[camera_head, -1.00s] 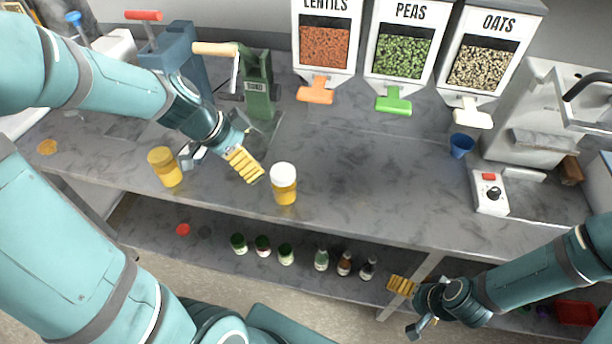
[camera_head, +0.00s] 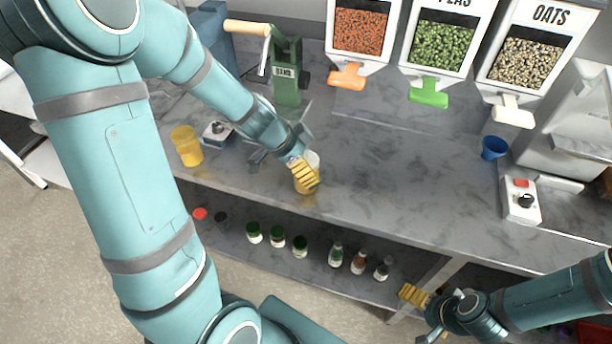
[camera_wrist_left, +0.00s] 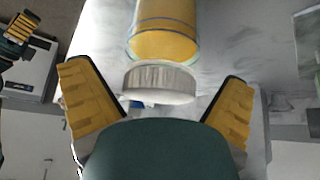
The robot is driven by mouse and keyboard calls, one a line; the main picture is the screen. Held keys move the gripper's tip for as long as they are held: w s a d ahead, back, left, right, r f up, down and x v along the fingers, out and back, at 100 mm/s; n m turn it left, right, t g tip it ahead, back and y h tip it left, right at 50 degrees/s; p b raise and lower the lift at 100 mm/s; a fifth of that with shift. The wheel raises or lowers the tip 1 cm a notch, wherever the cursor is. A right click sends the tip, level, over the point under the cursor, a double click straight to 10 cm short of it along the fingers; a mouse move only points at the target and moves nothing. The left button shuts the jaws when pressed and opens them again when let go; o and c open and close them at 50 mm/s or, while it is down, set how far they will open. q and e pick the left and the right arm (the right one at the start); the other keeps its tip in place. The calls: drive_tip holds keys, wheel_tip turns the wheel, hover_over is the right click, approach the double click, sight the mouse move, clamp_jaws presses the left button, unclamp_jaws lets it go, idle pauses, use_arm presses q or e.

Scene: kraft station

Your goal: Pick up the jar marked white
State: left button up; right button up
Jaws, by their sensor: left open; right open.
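The jar with the white lid and yellow body (camera_head: 313,188) stands upright on the grey counter (camera_head: 400,190), partly hidden behind a finger of my left gripper (camera_head: 283,167). In the left wrist view, its white lid (camera_wrist_left: 160,83) and yellow body (camera_wrist_left: 165,42) lie between the two spread yellow fingers of the left gripper (camera_wrist_left: 157,90), with gaps on both sides. The left gripper is open and holds nothing. My right gripper (camera_head: 423,314) is open and empty, low in front of the counter.
An all-yellow jar (camera_head: 187,147) and a small knobbed device (camera_head: 217,132) stand left of the white-lidded jar. A green hand-cranked machine (camera_head: 287,75) is behind. Several small bottles (camera_head: 336,254) are on the lower shelf. The counter right of the jar is clear up to a blue cup (camera_head: 494,148).

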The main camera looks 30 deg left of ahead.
use_arm(q)
drive_tip(key=shift+w+d+f, duration=0.25)
drive_tip(key=shift+f, duration=0.35)
drive_tip(key=c, duration=1.3)
drive_tip(key=shift+c, duration=0.2)
drive_tip(key=shift+r, duration=0.1)
